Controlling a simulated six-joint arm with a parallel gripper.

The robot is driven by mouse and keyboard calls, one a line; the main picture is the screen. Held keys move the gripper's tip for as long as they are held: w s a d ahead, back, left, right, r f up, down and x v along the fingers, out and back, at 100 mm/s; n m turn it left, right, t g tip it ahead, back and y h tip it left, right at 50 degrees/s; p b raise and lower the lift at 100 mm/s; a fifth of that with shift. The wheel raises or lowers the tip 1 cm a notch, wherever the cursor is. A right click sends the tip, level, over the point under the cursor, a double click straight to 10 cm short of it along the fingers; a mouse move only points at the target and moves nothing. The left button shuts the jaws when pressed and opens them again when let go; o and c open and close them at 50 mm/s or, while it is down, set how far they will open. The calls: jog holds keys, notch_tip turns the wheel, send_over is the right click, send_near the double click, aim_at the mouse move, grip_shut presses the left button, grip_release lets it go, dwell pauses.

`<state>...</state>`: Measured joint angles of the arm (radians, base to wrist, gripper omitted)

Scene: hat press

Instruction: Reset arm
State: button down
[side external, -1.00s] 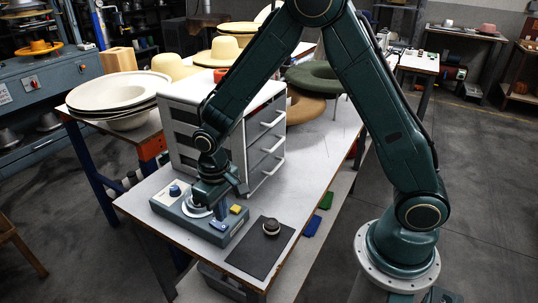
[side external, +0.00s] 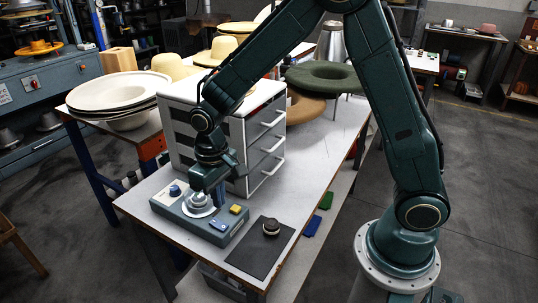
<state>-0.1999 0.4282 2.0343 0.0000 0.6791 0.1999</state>
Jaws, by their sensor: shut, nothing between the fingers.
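My gripper (side external: 212,192) is at the control box (side external: 175,214), over the round pale disc (side external: 199,209) in the box's middle. It is shut and holds nothing that I can see; its fingertips are small and dark, and I cannot tell whether they touch the disc. The grey-green box has a blue knob (side external: 175,190) at its left end, and a blue button (side external: 219,225) and a yellow button (side external: 236,209) at its right end. My arm reaches down from above, in front of the drawer cabinet.
A white drawer cabinet (side external: 225,130) stands just behind my gripper. A dark mat (side external: 259,256) with a small round knob-like piece (side external: 271,227) lies at the front right. Pale hat shapes (side external: 117,91) are stacked at the left.

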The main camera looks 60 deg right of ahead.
jog(key=shift+r, duration=0.1)
jog(key=s+d+r+t, duration=0.1)
jog(key=s+d+r, duration=0.1)
jog(key=s+r, duration=0.35)
jog(key=s+d+r+t, duration=0.2)
jog(key=s+d+r, duration=0.1)
jog(key=r, duration=0.5)
jog(key=s+d+r+t, duration=0.1)
jog(key=s+r, duration=0.1)
jog(key=s, duration=0.4)
jog(key=s+d+r+t, duration=0.1)
jog(key=s+d+r, duration=0.1)
jog(key=s, duration=0.4)
jog(key=shift+s+r+t, duration=0.3)
jog(key=shift+s+r, duration=0.05)
jog(key=shift+r, duration=0.2)
